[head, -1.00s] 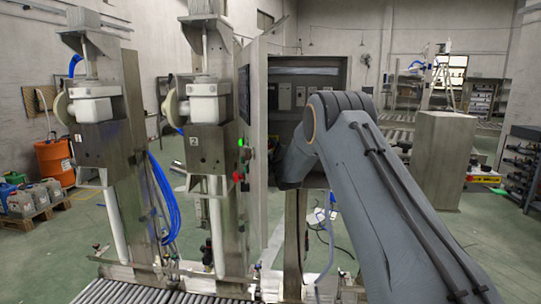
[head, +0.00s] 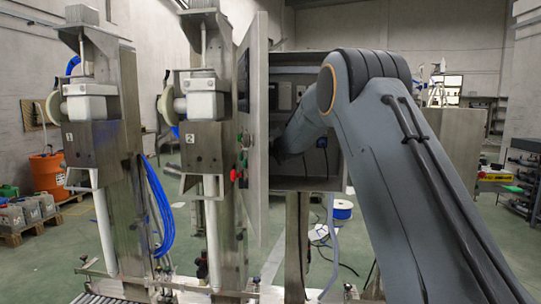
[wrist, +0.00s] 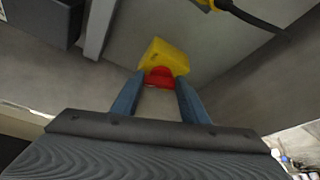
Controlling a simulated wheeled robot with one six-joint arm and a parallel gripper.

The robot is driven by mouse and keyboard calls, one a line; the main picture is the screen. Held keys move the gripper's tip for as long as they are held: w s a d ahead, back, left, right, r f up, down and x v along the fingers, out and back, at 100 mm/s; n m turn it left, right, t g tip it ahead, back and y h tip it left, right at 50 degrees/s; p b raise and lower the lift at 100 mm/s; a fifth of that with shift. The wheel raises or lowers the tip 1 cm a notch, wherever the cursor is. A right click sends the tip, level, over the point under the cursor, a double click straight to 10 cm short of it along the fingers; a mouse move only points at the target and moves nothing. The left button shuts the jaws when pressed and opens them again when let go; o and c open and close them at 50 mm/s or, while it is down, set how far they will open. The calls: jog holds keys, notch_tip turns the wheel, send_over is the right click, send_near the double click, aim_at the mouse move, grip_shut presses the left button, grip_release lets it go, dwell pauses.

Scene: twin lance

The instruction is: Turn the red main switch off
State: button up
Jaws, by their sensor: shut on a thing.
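The red main switch (wrist: 158,77) is a small red knob on a yellow plate (wrist: 166,56) in the wrist view. My gripper (wrist: 161,83) has one blue finger on each side of the red knob and is shut on it. The plate looks tilted in this view. In the head view my arm reaches into the open metal cabinet (head: 338,168), and the switch and fingertips are hidden or too small to make out.
The cabinet's open door (head: 256,135) stands just left of my forearm. A yellow fitting with a black cable (wrist: 215,4) is near the switch. Filling station 2 (head: 203,148) stands left of the door. A blue cable reel (head: 342,209) lies behind, below the cabinet.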

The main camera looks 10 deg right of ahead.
jog(key=n+g+b, duration=0.1)
jog(key=n+b, duration=0.1)
jog(key=b, duration=0.7)
jog(key=shift+w+a+h, duration=0.1)
jog(key=shift+a+h, duration=0.1)
jog(key=shift+h, duration=0.2)
jog(key=shift+r+n+h+b, duration=0.15)
jog(key=shift+n+h+b, duration=0.15)
jog(key=shift+n+b, duration=0.7)
jog(key=shift+m, duration=0.3)
jog(key=o, duration=1.1)
jog(key=b+v, duration=0.2)
jog(key=v, duration=0.6)
jog(key=shift+w+r, duration=0.1)
jog(key=shift+r, duration=0.05)
